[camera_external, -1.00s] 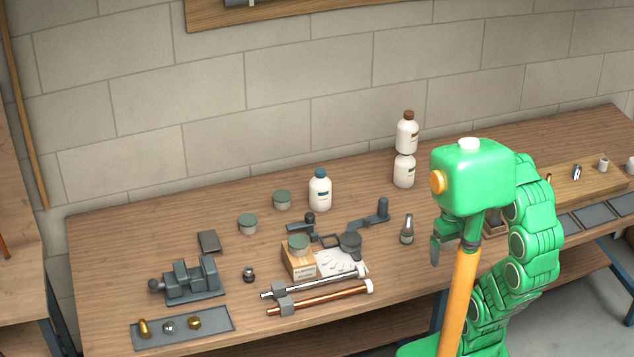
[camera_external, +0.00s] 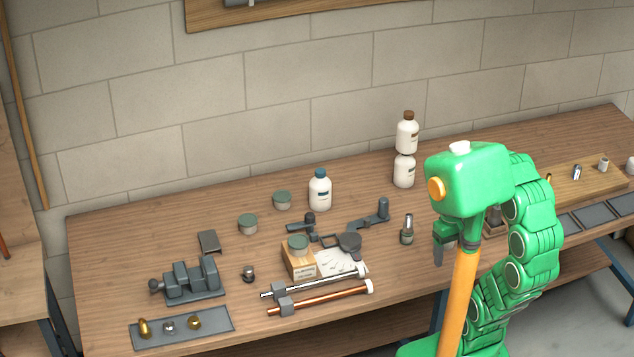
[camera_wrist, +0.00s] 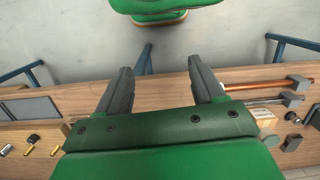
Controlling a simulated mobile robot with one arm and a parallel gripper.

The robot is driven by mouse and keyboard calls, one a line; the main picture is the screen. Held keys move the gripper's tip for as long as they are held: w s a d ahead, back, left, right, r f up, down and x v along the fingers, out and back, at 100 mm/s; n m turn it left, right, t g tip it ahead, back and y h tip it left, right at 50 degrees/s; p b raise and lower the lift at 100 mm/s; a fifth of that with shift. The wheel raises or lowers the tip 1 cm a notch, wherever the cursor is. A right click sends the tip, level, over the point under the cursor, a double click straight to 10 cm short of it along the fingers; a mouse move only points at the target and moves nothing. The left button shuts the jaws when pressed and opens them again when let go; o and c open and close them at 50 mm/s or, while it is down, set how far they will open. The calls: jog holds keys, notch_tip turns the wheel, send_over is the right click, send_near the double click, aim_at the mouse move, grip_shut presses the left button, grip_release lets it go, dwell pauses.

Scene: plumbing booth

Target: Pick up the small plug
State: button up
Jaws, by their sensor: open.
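I cannot tell for sure which small fitting is the plug. On the wooden board (camera_external: 590,187) at the right lie small fittings: a brass piece (camera_external: 548,178), a steel piece (camera_external: 577,173) and a pale cap (camera_external: 603,164). Small brass (camera_wrist: 55,150) and dark (camera_wrist: 33,138) pieces show at the left of the wrist view. A small dark metal fitting (camera_external: 249,273) stands on the bench near the vise. My gripper (camera_external: 447,250) hangs over the bench's front part, apart from all of these. In the wrist view my gripper (camera_wrist: 160,68) is open, with nothing between its fingers.
A grey tray (camera_external: 215,338) with brass and steel fittings lies front left by a grey vise (camera_external: 190,282). Dark flat trays (camera_external: 595,214) line the right front edge.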

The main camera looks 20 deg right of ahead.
jog(key=w+a+n, duration=0.7)
jog(key=w+a, duration=0.1)
jog(key=w, duration=0.5)
jog(key=n+y, duration=0.3)
jog(key=n, duration=0.9)
send_near(249, 267)
jog(key=s+d+r, duration=0.1)
jog(key=d, duration=0.3)
jog(key=s+d+r, duration=0.1)
jog(key=d, duration=0.3)
jog(key=s+d+r, duration=0.1)
jog(key=s+d, duration=0.1)
jog(key=d, duration=0.3)
jog(key=shift+r, duration=0.4)
jog(key=shift+w+a+f+n+g, duration=0.25)
jog(key=shift+a+f+n, duration=0.65)
jog(key=shift+a+f, duration=1.65)
jog(key=shift+w+a+f+n, duration=0.45)
jog(key=shift+a+f+n, duration=0.45)
jog(key=shift+a+f, duration=1.7)
jog(key=shift+w+a+f+n+g, duration=0.15)
jog(key=shift+w+a+f+n, duration=0.5)
jog(key=shift+a+f, duration=1.9)
jog(key=shift+s+a+r+n, duration=0.25)
jog(key=shift+a+r, duration=0.1)
jog(key=shift+r, duration=0.1)
jog(key=c, duration=1.1)
